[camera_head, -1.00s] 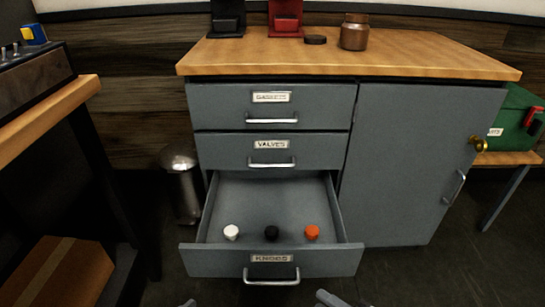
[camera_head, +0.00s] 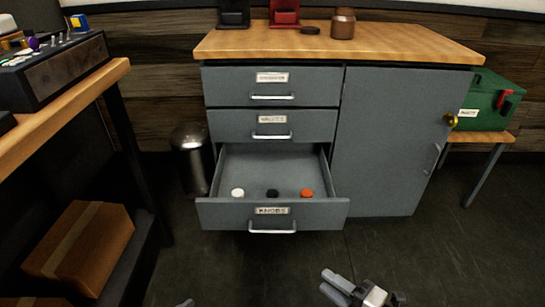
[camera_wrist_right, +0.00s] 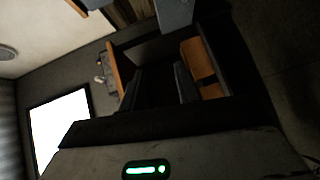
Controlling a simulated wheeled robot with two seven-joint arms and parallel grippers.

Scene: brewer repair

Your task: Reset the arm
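My right gripper (camera_head: 326,281) is at the bottom of the head view, over the dark floor in front of the open drawer. Its two light fingers point up-left with a narrow gap between them, and nothing shows in it. It is apart from the cabinet. Only a small tip of my left gripper (camera_head: 185,303) shows at the bottom edge; the rest of it is out of view.
The grey cabinet's bottom drawer (camera_head: 272,214) is open, with white (camera_head: 237,193), black (camera_head: 272,193) and orange (camera_head: 306,193) knobs inside. A workbench (camera_head: 60,112) stands left, with a cardboard box (camera_head: 80,247) below. A metal bin (camera_head: 192,157) and green toolbox (camera_head: 487,98) flank the cabinet. Floor ahead is clear.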

